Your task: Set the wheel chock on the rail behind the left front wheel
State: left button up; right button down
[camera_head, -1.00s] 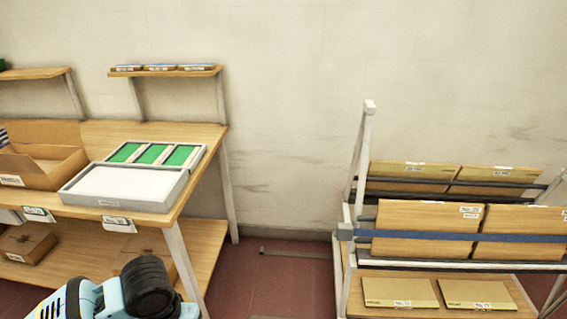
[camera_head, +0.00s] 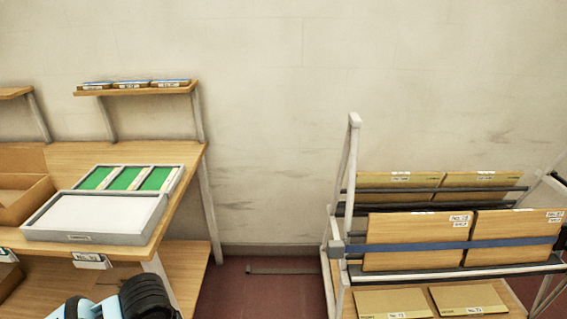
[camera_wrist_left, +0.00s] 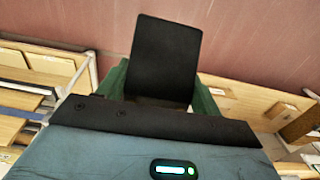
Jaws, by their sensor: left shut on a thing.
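In the left wrist view, my left gripper (camera_wrist_left: 166,60) shows as a broad black finger on a blue-grey wrist. It is shut on a green thing (camera_wrist_left: 205,99), which sticks out on both sides of the finger. The finger hides most of it, so I cannot make out its full shape; it may be the wheel chock. In the head view only part of my left arm shows at the bottom left, not its gripper. My right gripper is in neither view. A rack cart (camera_head: 336,249) stands at the right; no wheel of it shows. I cannot tell which part is the rail.
A wooden bench (camera_head: 190,165) at the left holds a grey tray (camera_head: 70,237) and a cardboard box (camera_head: 22,200). A small wall shelf (camera_head: 150,90) is above. A thin grey strip (camera_head: 282,270) lies on the red floor between bench and cart, which is otherwise clear.

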pick_arm(q)
notch_tip(320, 180, up, 13)
jog(key=w, duration=0.3)
jog(key=shift+a+f, duration=0.15)
jog(key=shift+a, duration=0.1)
jog(key=shift+f, duration=0.1)
dwell(2.4)
jog(key=s+f, duration=0.1)
jog(key=f, duration=0.4)
jog(key=s+f, duration=0.1)
jog(key=f, duration=0.4)
jog(key=s+f, duration=0.2)
jog(key=f, duration=0.3)
jog(key=w+r, duration=0.1)
jog(key=r, duration=0.1)
jog(key=w+r, duration=0.1)
jog(key=r, duration=0.2)
jog(key=w+r, duration=0.1)
jog(key=r, duration=0.1)
jog(key=shift+d+r, duration=0.15)
jog(key=shift+r, duration=0.25)
notch_tip(320, 180, up, 7)
jog(key=shift+w+r, duration=0.2)
jog(key=shift+w, duration=0.25)
jog(key=shift+w, duration=0.1)
